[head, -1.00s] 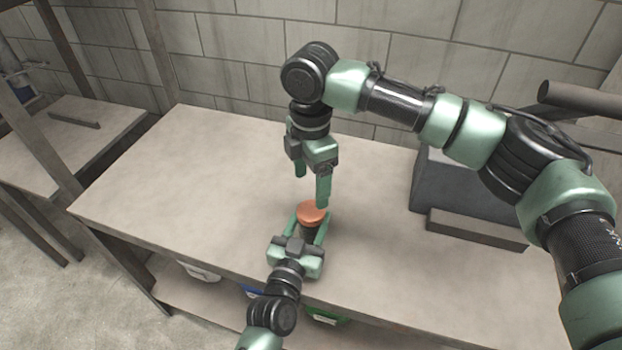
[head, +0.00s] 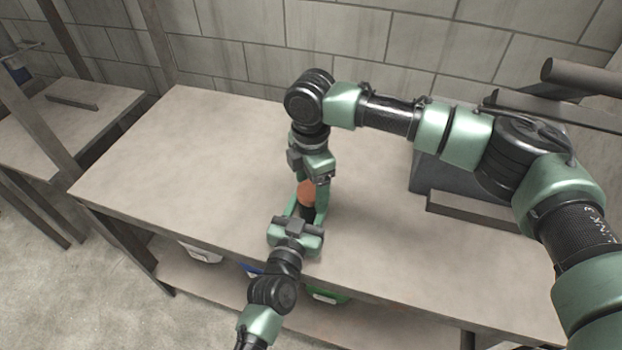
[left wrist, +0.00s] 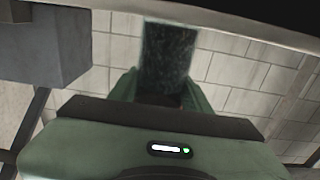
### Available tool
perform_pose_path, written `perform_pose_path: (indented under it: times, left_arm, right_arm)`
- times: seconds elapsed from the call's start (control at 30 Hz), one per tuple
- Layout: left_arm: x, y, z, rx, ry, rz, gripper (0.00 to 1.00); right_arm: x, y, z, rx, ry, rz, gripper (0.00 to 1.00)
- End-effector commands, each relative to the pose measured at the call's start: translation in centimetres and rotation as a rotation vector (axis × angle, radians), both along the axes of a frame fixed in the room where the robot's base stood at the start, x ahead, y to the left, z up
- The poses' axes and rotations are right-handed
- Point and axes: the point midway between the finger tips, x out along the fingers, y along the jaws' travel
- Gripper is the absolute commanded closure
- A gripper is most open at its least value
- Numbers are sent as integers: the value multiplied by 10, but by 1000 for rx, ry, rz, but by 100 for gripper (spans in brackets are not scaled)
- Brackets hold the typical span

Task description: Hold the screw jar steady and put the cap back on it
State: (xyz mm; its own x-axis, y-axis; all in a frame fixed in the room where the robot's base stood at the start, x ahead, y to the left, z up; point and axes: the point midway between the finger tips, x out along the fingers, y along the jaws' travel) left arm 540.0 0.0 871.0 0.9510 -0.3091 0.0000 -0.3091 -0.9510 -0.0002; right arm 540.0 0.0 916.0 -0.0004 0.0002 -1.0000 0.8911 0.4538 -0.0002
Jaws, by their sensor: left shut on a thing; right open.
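The screw jar (head: 307,211) is dark and stands upright near the front of the table. My left gripper (head: 306,207) is shut around its body. The orange cap (head: 307,188) is on top of the jar; I cannot tell whether it is threaded or only resting. My right gripper (head: 311,184) points down from above, open, with its fingers around the cap; its far-side finger is mostly hidden. In the left wrist view my left gripper's green fingers (left wrist: 160,92) flank a dark shape; a dark speckled block above it is hard to identify.
A grey box (head: 430,176) with a low ledge stands on the table (head: 180,165) at the right. The table's left part is clear. Bins (head: 200,252) sit on the shelf below. A block wall (head: 340,30) is behind.

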Motion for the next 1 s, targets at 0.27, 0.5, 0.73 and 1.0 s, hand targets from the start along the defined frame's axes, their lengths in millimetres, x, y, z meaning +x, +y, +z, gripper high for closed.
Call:
perform_pose_path:
  times: [0.27, 0.5, 0.73, 1.0]
  left_arm:
    - [0, 0, 0, 0, 0, 0, 100]
    - [0, 0, 0, 0, 0, 0, 100]
    - [0, 0, 0, 0, 0, 0, 100]
    - [0, 0, 0, 0, 0, 0, 100]
  right_arm:
    - [0, 0, 0, 0, 0, 0, 48]
    - [0, 0, 0, 0, 0, 0, 93]
    - [-1, 1, 0, 1, 2, -83, 94]
    - [-1, 1, -1, 2, 5, -688, 94]
